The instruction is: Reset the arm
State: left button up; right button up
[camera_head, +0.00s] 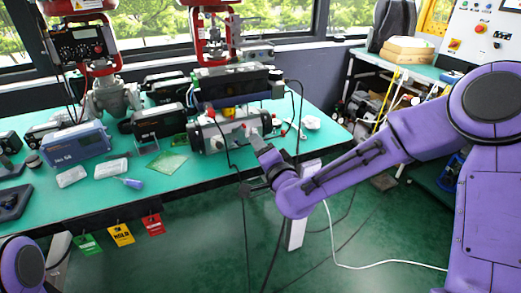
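My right arm comes in from the right, and its purple wrist ends at the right gripper (258,170), in front of the table's front edge. The gripper is small and dark here, and its finger gap is not clear. No object shows held in it. It is close to the grey cylindrical actuator (228,134) on the table; I cannot tell if they touch. At the lower left corner a purple joint of my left arm (22,264) shows; the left gripper is not in view.
The green-topped table (190,182) carries a blue-grey box (76,145), valve assemblies with red frames (213,30), black devices and a purple-handled tool (128,182). Coloured tags (121,235) hang at its front edge. Black cables hang near my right gripper. A white cable (385,263) lies on the floor.

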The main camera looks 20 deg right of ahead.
jog(key=shift+s, duration=0.55)
jog(key=shift+f, duration=0.1)
jog(key=s+d+f+n+g+h+p, duration=0.15)
jog(key=s+f+g, duration=0.35)
jog(key=f, duration=0.5)
jog(key=s+d+f+n+g+h+p, duration=0.1)
jog(key=s+d+f+n+g+p, duration=0.15)
jog(key=s+f, duration=0.6)
jog(key=s+d+f+g+p, duration=0.1)
jog(key=s+f+g, duration=0.1)
jog(key=s+f, duration=0.2)
jog(key=s+d+f+n+g+h+p, duration=0.1)
jog(key=s+d+f+g, duration=0.1)
jog(key=s, duration=0.8)
jog(key=s+d+f+n+g+p, duration=0.1)
jog(key=s+d+f+g, duration=0.1)
jog(key=s+f, duration=0.4)
jog(key=shift+s+d+g+p, duration=0.3)
jog(key=shift+s+g, duration=0.35)
jog(key=shift+s, duration=0.3)
jog(key=shift+h, duration=0.25)
